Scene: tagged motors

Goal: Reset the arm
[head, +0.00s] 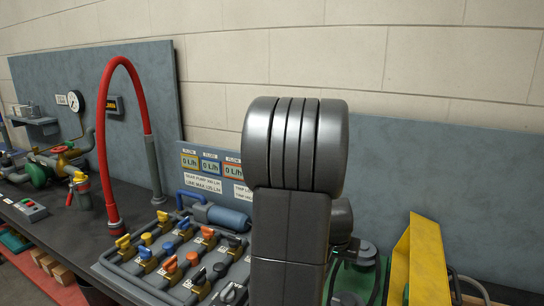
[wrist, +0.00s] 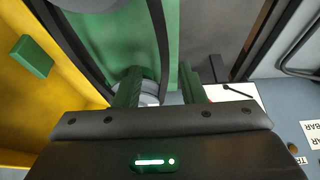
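My arm stands upright in the middle of the head view as a dark, ribbed joint on a grey link. It hides part of the bench behind it, and my gripper does not show there. In the wrist view my gripper (wrist: 160,78) points down into a green area, with its two green fingers apart. A silvery round part shows between and beyond the fingers. I see nothing clearly held. Whether the fingers touch anything cannot be told.
A yellow guard (head: 424,262) and green machinery (head: 352,284) stand right of my arm. A valve panel (head: 178,262), a blue cylinder (head: 226,217) and a red hose (head: 103,130) stand left. A yellow surface (wrist: 22,100) lies left in the wrist view.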

